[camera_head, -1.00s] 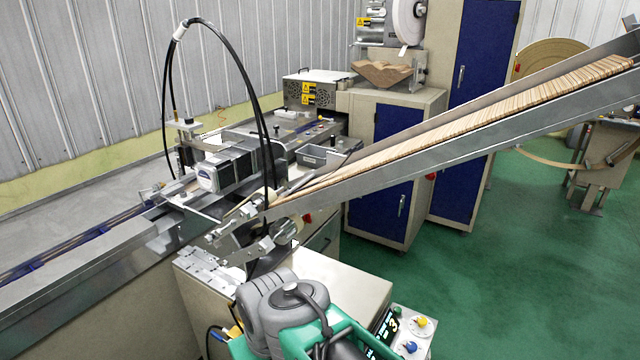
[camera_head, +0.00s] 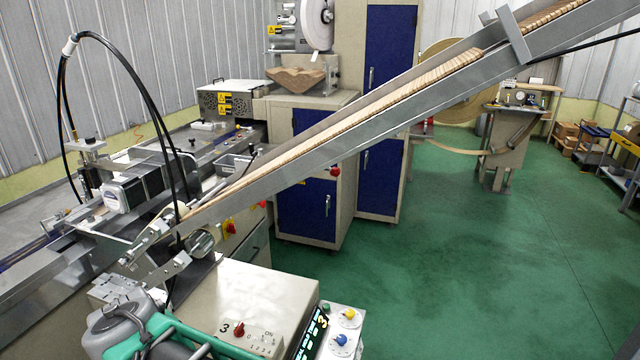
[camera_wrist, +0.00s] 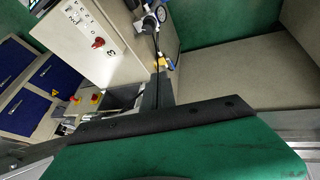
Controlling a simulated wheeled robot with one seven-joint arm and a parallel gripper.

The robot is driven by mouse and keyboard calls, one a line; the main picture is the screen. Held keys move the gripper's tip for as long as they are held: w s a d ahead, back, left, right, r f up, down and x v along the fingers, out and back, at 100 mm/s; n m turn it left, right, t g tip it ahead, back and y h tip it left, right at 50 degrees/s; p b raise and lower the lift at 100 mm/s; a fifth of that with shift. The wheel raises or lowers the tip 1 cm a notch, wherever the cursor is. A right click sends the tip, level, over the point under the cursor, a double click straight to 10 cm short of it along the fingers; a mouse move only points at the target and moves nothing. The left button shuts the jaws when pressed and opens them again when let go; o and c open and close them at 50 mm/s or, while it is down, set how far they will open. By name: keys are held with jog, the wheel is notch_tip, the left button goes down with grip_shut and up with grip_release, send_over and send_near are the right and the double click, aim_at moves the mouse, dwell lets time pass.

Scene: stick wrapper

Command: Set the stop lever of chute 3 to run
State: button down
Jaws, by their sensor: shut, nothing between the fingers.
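A beige cabinet (camera_head: 250,283) at the lower end of the stick chute (camera_head: 350,130) carries a printed 3, a red knob (camera_head: 239,328) and small markings including ON. The red knob also shows in the wrist view (camera_wrist: 98,42), beside a printed 3. I cannot tell for sure which part is the stop lever or how it is set. My gripper (camera_wrist: 161,82) is shut and empty in the wrist view, above a green and black part of my arm. It appears apart from the knob. In the head view only my arm shows at the bottom; the gripper is hidden.
Black hoses (camera_head: 120,60) arch over the conveyor machine at left. Blue-doored cabinets (camera_head: 312,215) stand behind the chute. Green floor (camera_head: 470,270) is free at right.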

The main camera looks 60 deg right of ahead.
jog(key=w+d+r+h+b, duration=0.15)
jog(key=d+h, duration=0.25)
jog(key=d, duration=0.6)
jog(key=d+r+h+p, duration=0.1)
jog(key=d+r+h, duration=0.15)
jog(key=d, duration=0.75)
jog(key=s+d+r+n+g+h, duration=0.2)
jog(key=s+d+r+g+h, duration=0.1)
jog(key=s+d+r+h, duration=0.1)
jog(key=s+d+r+n+g+h+b, duration=0.1)
jog(key=s+d+r+n+g+h, duration=0.2)
jog(key=s+d+r+h, duration=0.2)
jog(key=d+r+h, duration=0.1)
jog(key=d+r, duration=0.2)
jog(key=d, duration=0.1)
jog(key=shift+d+r, duration=0.15)
jog(key=shift+d, duration=0.1)
jog(key=s+d+r+p, duration=0.3)
jog(key=s+d, duration=0.1)
jog(key=d, duration=0.6)
jog(key=shift+d, duration=0.15)
